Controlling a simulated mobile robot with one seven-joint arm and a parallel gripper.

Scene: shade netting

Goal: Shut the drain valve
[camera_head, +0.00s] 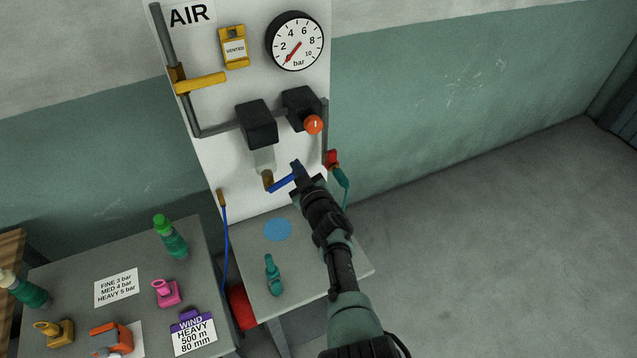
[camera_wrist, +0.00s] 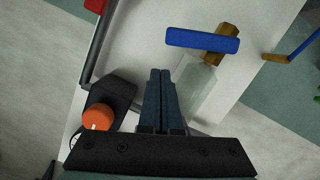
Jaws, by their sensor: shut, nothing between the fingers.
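The drain valve is a brass body (camera_head: 268,181) with a blue lever (camera_head: 284,184), under the clear bowl (camera_head: 263,160) of the black filter on the white panel. The lever sticks out sideways from the brass, to the right. In the wrist view the blue lever (camera_wrist: 203,40) lies across the brass body (camera_wrist: 228,31), beyond the bowl (camera_wrist: 197,83). My gripper (camera_head: 296,166) is shut and empty near the lever's free end. In the wrist view its fingertips (camera_wrist: 160,72) stop short of the lever, with a gap in the picture. Contact is not visible.
A black regulator with an orange knob (camera_head: 313,125) is right of the filter. A yellow handle (camera_head: 202,83) and a gauge (camera_head: 295,41) are above. A blue hose (camera_head: 225,250) hangs left. A shelf with a teal bottle (camera_head: 272,277) is below. Open floor lies right.

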